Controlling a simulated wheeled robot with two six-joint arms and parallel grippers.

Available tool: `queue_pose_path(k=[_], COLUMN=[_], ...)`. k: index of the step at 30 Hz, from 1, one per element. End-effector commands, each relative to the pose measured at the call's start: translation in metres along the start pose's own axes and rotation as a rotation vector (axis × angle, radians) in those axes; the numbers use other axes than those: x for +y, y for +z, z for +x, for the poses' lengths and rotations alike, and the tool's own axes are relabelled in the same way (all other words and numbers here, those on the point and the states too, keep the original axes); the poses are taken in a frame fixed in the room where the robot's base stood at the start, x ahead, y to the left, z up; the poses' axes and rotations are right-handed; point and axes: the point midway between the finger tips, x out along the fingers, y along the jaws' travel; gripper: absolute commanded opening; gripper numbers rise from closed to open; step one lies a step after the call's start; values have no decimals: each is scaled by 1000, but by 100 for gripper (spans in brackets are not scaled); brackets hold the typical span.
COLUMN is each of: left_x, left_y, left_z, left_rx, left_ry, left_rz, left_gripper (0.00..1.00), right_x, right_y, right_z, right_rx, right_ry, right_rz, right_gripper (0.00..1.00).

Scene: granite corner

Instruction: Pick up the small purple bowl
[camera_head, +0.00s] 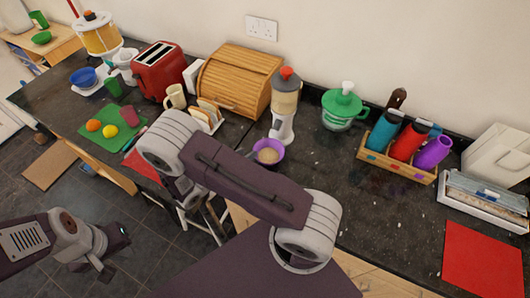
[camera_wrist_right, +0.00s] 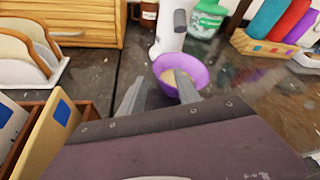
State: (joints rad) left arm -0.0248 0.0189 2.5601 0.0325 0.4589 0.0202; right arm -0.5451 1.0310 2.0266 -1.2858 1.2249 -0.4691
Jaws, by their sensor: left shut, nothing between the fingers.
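In the right wrist view the purple bowl (camera_wrist_right: 182,74) is just beyond my right gripper (camera_wrist_right: 160,80), whose fingers are apart with nothing held. The right fingertip overlaps the bowl's near side in that view; I cannot tell whether they touch. In the head view my right arm crosses in front and hides its fingers. My left gripper (camera_head: 118,238) is shut and empty, low at the left over the floor, far from the bowl.
A white dispenser (camera_head: 284,108) stands right behind the bowl. A toast rack (camera_head: 207,115) and a wooden bread box (camera_head: 240,80) are to the left. A green-lidded jar (camera_head: 342,108) and a wooden bottle crate (camera_head: 396,168) are to the right. Counter right of the bowl is clear.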

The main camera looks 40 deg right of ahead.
Motion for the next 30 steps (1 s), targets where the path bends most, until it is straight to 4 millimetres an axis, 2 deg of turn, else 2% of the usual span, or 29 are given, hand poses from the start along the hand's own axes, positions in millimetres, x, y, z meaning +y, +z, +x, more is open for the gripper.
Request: queue_pose_path(k=[3, 8, 15, 20, 25, 30], left_x=[0, 0, 0, 0, 1, 1], left_y=[0, 0, -1, -2, -3, -3], left_z=[0, -2, -12, -14, -31, -32], left_rx=[0, 0, 0, 0, 0, 0], left_ry=[0, 0, 0, 0, 0, 0], left_rz=[0, 0, 0, 0, 0, 0], left_gripper=[0, 0, 0, 0, 0, 0], right_x=[2, 3, 2, 2, -2, 1], right_y=[-8, -8, -6, -6, 0, -3], right_z=[-5, -5, 28, 34, 64, 83], right_rx=[-13, -14, -13, -13, -11, -13], right_ry=[16, 20, 17, 18, 14, 19], right_rz=[-33, -34, -33, -32, -33, -31], right_gripper=[39, 39, 39, 39, 39, 39])
